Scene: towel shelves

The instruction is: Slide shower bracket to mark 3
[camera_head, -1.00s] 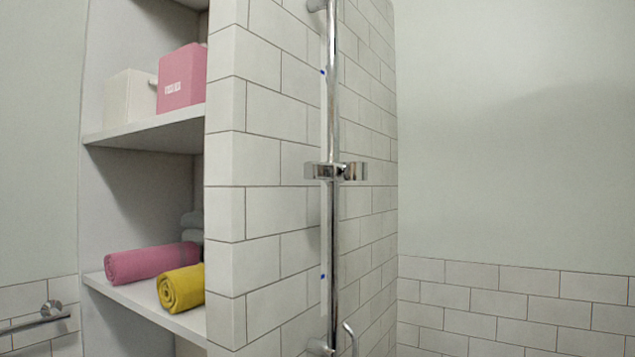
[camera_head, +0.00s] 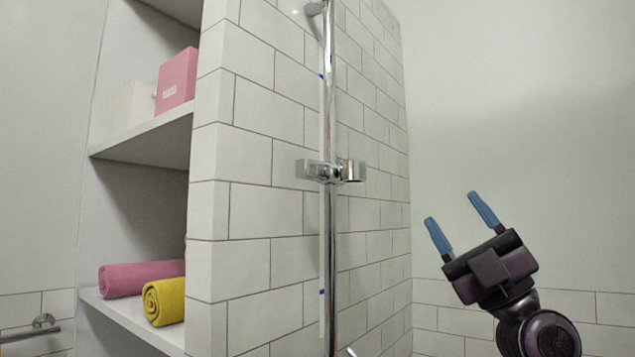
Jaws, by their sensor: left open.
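The chrome shower bracket (camera_head: 330,172) is clamped around the vertical chrome rail (camera_head: 329,235), roughly mid-height of the visible rail. A pale strip runs along the wall beside the rail. It has an upper blue mark (camera_head: 321,76) and a lower blue mark (camera_head: 321,292), with the bracket between them; no numbers are legible. My left gripper (camera_head: 452,207) is to the right of the bracket and lower. Its two blue-tipped fingers are apart, point up and left, and hold nothing. My right gripper does not show.
A white-tiled wall (camera_head: 262,150) carries the rail. Open shelves at left hold a pink box (camera_head: 177,79), a white box (camera_head: 133,103), a pink towel (camera_head: 140,278) and a yellow towel (camera_head: 164,301). A towel bar (camera_head: 30,332) is at lower left. Room is free between gripper and rail.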

